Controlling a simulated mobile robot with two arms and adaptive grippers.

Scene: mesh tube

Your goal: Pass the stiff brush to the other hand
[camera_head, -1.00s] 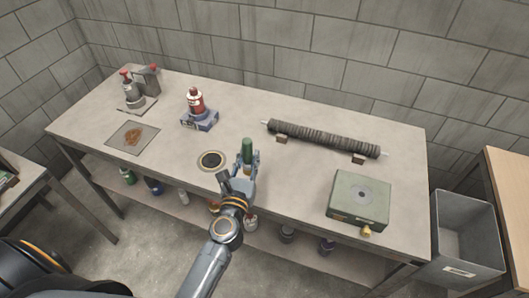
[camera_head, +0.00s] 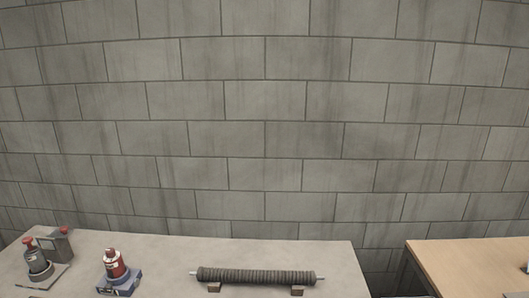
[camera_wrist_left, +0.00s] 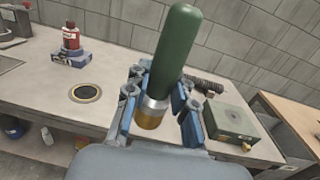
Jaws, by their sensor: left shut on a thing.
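The brush (camera_wrist_left: 178,50) has a green handle, a metal ferrule and a short golden-brown end. In the left wrist view it stands slightly tilted, handle up, between the blue fingers of my left gripper (camera_wrist_left: 160,98). The gripper is shut on it around the ferrule, and the golden end points down toward the palm. The head view now shows neither the brush nor either gripper. My right gripper is in no view.
A dark ribbed tube (camera_head: 255,276) rests on two small supports on the grey bench (camera_head: 175,262). A red bottle on a blue base (camera_head: 117,272) stands left. The wrist view shows a green box (camera_wrist_left: 232,120) and a round black-centred disc (camera_wrist_left: 85,92).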

